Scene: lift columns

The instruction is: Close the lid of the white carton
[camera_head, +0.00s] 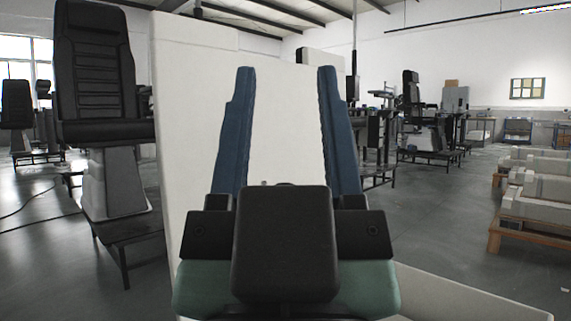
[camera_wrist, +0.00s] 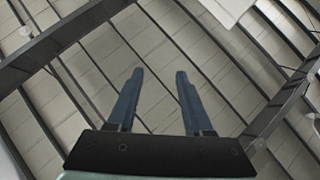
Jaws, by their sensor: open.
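A large white upright panel (camera_head: 195,130), which looks like the raised lid of the white carton, stands behind my gripper in the head view. Its lower part is hidden by my gripper and wrist. A pale flat piece (camera_head: 470,296) shows at the bottom right; I cannot tell whether it belongs to the carton. My gripper (camera_head: 285,72) points upward in front of the panel, its two blue fingers spread wide with nothing between them. I cannot tell whether it touches the panel. In the wrist view, the open fingers (camera_wrist: 160,72) point at the ceiling.
A black padded chair (camera_head: 95,70) on a grey column stands at the left. White-grey blocks on wooden pallets (camera_head: 535,215) stand at the right. Grey floor (camera_head: 430,215) lies clear between. A white shape (camera_wrist: 226,8) at the wrist view's top edge is unclear.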

